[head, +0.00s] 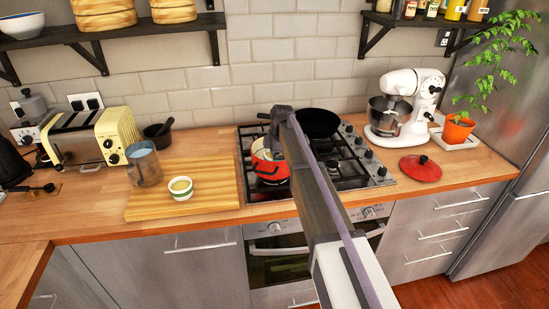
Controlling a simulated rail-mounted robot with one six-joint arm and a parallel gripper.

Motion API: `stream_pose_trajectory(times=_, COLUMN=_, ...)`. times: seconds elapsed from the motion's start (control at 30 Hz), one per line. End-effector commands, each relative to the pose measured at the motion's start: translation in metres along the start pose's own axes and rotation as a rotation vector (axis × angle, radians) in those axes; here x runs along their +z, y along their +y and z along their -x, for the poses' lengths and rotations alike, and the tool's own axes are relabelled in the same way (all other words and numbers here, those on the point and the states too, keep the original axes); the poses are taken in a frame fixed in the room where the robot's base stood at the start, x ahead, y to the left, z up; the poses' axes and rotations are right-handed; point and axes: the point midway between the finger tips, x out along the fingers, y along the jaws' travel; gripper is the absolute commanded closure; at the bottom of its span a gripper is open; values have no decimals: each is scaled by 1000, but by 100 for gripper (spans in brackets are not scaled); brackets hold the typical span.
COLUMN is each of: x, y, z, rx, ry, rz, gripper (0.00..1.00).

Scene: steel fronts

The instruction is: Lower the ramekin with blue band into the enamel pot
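The red enamel pot (262,168) stands open on the left part of the hob, partly hidden behind my arm. My gripper (277,138) is over the pot; my wrist hides its fingertips, so I cannot tell if it is open or shut. A small pale patch shows at the pot's mouth beside the gripper, too small to tell whether it is a ramekin or the pot's inside. A small white ramekin (180,189) with a greenish-yellow look sits on the wooden board (215,192); no blue band shows on it. I cannot make out a blue-banded ramekin.
A glass jug (144,165) stands on the board's left side. A black pan (318,122) sits at the back of the hob. A red lid (421,170) lies on the counter to the right, in front of the white stand mixer (391,125). A toaster (88,137) stands left.

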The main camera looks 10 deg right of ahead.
Motion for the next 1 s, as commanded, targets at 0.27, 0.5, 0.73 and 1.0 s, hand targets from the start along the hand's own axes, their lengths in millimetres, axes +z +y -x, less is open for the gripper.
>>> stream_pose_trajectory(times=0.27, x=1, y=0, z=-5, rx=0, ry=0, rz=0, gripper=42)
stream_pose_trajectory(times=0.5, x=1, y=0, z=-8, rx=0, ry=0, rz=0, gripper=42)
stream_pose_trajectory(times=0.73, x=1, y=0, z=-8, rx=0, ry=0, rz=0, gripper=42)
stream_pose_trajectory(times=1.0, x=1, y=0, z=-8, rx=0, ry=0, rz=0, gripper=0)
